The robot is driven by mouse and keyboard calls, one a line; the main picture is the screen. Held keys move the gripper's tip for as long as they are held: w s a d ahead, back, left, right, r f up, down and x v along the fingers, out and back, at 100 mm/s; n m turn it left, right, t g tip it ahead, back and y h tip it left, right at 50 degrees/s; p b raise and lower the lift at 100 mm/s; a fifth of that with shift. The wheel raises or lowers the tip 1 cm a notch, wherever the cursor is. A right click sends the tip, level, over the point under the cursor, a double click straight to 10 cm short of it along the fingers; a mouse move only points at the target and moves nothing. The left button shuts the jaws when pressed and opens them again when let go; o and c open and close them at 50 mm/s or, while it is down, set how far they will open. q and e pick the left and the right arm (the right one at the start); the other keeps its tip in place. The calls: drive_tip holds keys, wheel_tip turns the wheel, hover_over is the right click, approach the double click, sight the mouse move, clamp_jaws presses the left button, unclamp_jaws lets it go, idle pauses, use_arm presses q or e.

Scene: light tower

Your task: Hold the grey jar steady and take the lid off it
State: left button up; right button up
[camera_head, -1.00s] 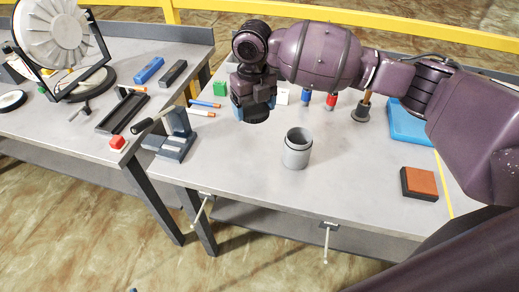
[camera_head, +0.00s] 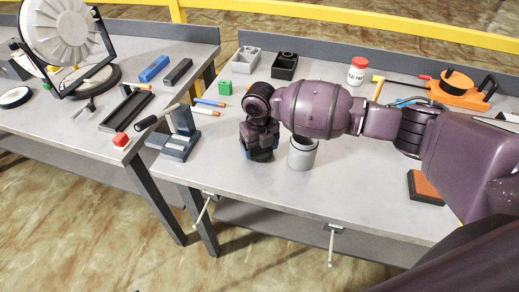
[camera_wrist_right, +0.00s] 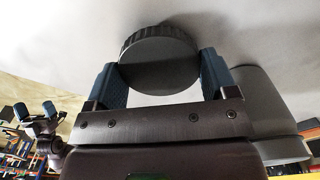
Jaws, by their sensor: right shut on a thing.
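The grey jar (camera_head: 302,153) stands upright on the right table, partly hidden behind my right arm; its side also shows at the right of the right wrist view (camera_wrist_right: 262,105). My right gripper (camera_head: 260,150) points down just left of the jar. In the right wrist view it (camera_wrist_right: 165,80) is shut on the dark round lid (camera_wrist_right: 160,62) with a ridged edge. The lid is off the jar and beside it; I cannot tell whether it touches the table. My left gripper (camera_wrist_right: 35,110) shows small at the left of the right wrist view, its blue fingers apart and empty.
An orange-brown block (camera_head: 427,187) lies right of the jar. A blue-grey stand (camera_head: 180,140) is to the left.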

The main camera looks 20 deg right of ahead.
sight(260, 149)
drive_tip(key=shift+f, duration=0.65)
drive_tip(key=shift+f, duration=0.2)
drive_tip(key=o, duration=0.9)
drive_tip(key=shift+o, duration=0.2)
drive_tip(key=shift+r, duration=0.1)
drive_tip(key=shift+r, duration=0.1)
drive_tip(key=shift+r, duration=0.3)
wheel_tip(260, 149, up, 12)
drive_tip(key=shift+f+p, duration=0.25)
drive_tip(key=shift+p, duration=0.15)
